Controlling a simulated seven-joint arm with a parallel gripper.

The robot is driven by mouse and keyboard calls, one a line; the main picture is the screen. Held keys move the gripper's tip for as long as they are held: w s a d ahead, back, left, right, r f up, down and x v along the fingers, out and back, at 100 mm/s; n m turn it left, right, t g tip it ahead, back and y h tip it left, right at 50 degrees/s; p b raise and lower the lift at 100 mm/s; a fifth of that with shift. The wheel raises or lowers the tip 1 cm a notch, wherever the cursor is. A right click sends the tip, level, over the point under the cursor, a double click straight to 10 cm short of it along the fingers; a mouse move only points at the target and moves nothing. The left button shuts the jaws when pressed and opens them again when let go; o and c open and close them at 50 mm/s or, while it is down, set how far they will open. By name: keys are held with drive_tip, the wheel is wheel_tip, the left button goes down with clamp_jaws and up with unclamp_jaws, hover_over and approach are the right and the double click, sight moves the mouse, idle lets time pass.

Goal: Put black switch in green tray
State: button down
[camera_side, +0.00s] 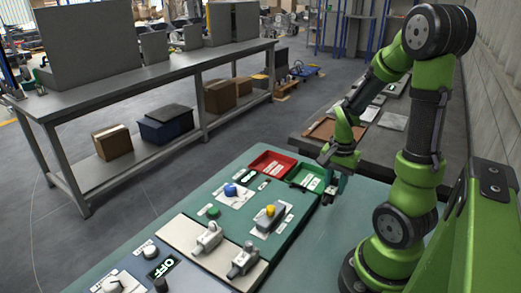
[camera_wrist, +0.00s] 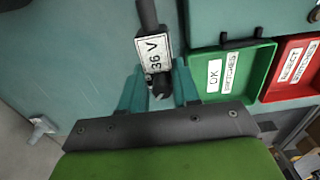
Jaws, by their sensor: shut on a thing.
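My gripper (camera_side: 332,188) is at the right of the green tray (camera_side: 296,172) in the side view, beyond the tray's edge. In the wrist view my gripper (camera_wrist: 158,88) has its teal fingers closed around a dark switch (camera_wrist: 157,84). The grip partly hides the switch. The green tray (camera_wrist: 258,62), labelled "OK SWITCHES", lies to the right of the fingers, apart from the held switch. No switch shows inside the visible part of it.
The red tray (camera_side: 268,163), labelled for reject switches, adjoins the green one; it shows at the wrist view's right edge (camera_wrist: 290,86). A panel with a blue knob (camera_side: 231,190), green knob (camera_side: 213,212) and yellow knob (camera_side: 270,211) stands nearer. The bench right of it is clear.

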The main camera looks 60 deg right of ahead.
drive_tip(key=w+d, duration=0.3)
drive_tip(key=w+d+f, duration=0.1)
drive_tip(key=w+d, duration=0.6)
drive_tip(key=shift+f, duration=1.9)
drive_tip(key=shift+f, duration=0.15)
drive_tip(key=c, duration=0.8)
unclamp_jaws()
